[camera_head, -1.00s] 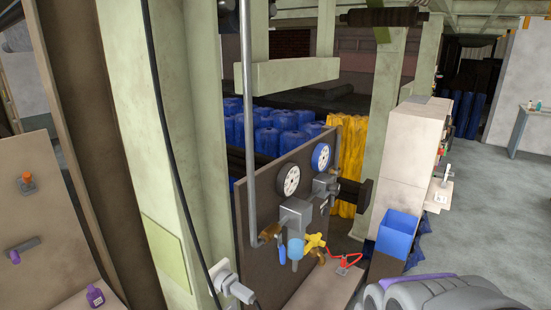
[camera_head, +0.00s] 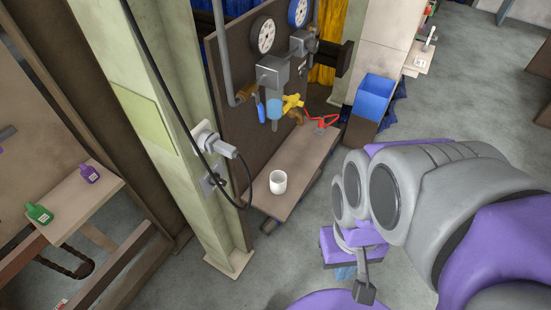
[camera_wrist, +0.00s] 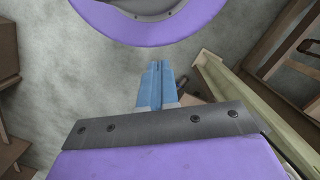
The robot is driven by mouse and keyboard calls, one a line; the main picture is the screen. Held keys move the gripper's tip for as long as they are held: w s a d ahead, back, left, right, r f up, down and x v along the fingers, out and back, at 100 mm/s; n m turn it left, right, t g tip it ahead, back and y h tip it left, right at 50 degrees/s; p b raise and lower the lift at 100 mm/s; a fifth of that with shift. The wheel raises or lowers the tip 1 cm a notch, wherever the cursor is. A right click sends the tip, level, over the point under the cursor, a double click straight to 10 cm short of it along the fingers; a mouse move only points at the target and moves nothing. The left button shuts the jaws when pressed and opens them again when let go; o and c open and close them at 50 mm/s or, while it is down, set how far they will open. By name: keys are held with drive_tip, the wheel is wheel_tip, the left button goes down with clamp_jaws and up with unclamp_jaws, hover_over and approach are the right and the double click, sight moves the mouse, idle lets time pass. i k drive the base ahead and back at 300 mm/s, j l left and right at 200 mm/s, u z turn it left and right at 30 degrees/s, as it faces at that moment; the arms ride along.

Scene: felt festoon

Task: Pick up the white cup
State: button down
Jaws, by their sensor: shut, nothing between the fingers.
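The white cup (camera_head: 278,182) stands upright on a narrow wooden bench (camera_head: 300,178) below a gauge panel, in the head view. My gripper (camera_wrist: 157,66) shows in the wrist view with its blue fingers together and nothing between them. In the head view my gripper is mostly hidden behind my arm, low and to the right of the cup, well apart from it. The cup does not show in the wrist view.
A plug with a hanging black cable (camera_head: 233,150) is left of the cup on a green post (camera_head: 165,120). A red-handled valve (camera_head: 320,122) and a blue bin (camera_head: 370,97) are behind. Green (camera_head: 40,213) and purple (camera_head: 89,173) bottles stand on a left shelf.

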sight(278, 178)
drive_tip(key=j+z, duration=0.2)
drive_tip(key=z, duration=0.2)
drive_tip(key=k+j+z, duration=0.1)
drive_tip(key=j+z, duration=0.35)
drive_tip(key=z, duration=0.3)
